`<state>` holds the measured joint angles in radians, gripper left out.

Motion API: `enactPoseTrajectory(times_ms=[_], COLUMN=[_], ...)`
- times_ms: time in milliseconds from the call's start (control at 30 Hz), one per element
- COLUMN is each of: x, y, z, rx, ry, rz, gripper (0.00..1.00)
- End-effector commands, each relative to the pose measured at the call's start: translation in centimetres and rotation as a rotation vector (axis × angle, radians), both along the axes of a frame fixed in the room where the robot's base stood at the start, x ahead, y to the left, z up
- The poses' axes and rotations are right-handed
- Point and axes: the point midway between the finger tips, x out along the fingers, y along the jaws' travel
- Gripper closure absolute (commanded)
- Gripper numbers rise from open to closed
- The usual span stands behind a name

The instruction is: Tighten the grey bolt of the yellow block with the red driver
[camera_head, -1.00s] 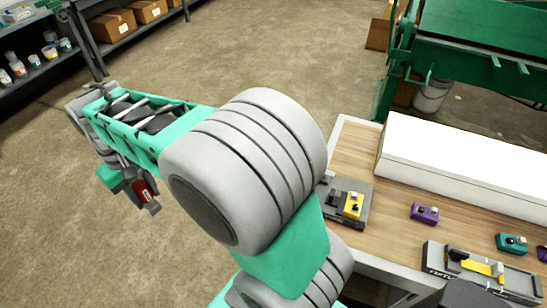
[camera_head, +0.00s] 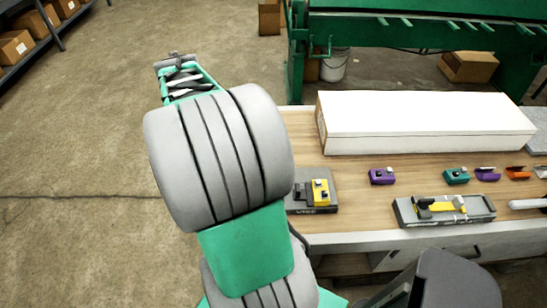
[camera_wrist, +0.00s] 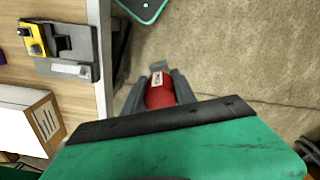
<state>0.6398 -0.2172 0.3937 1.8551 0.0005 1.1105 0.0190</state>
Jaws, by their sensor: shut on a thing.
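The yellow block (camera_head: 321,192) sits in a dark grey fixture (camera_head: 300,207) at the left end of the bench. Small dark and grey parts show on its top; I cannot tell which is the grey bolt. In the wrist view the yellow block (camera_wrist: 33,38) is at the upper left, on the fixture (camera_wrist: 80,42). My gripper (camera_wrist: 158,88) is shut on the red driver (camera_wrist: 160,94), which has a pale label. They are over the floor beside the bench edge, apart from the block. My arm hides the gripper in the head view.
A long white box (camera_head: 420,135) lies along the back of the bench. A purple block (camera_head: 382,176), a teal block (camera_head: 456,176) and a grey tray with a yellow tool (camera_head: 440,206) lie further right. The floor left of the bench is clear.

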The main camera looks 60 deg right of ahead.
Motion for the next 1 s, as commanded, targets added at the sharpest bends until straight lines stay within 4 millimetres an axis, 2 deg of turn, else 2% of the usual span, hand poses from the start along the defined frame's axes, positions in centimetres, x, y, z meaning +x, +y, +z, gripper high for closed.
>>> enactPoseTrajectory(times_ms=[33,100,200,300,467,500,600,767,867,1000], x=[-2.4,-5.8,-10.9,-15.2,-20.3,-21.5,-23.0,-24.0,-24.5,-25.4], y=[-2.9,-6.2,-9.8,-12.0,-13.9,-14.3,-15.0,-15.7,-16.3,-17.2], z=[-0.7,-1.4,-2.3,-2.9,-3.7,-3.9,-4.2,-4.3,-4.4,-4.6], rx=[0.000,0.000,0.001,0.001,0.000,0.000,-0.001,-0.001,-0.002,-0.003], ry=[0.001,0.000,0.000,0.000,0.000,0.000,0.000,0.000,0.000,0.000], rz=[-0.104,-0.234,-0.406,-0.540,-0.749,-0.836,-1.056,-1.448,-1.760,-2.263], gripper=[1.00,1.00,1.00,1.00,1.00,1.00,1.00,1.00,1.00,1.00])
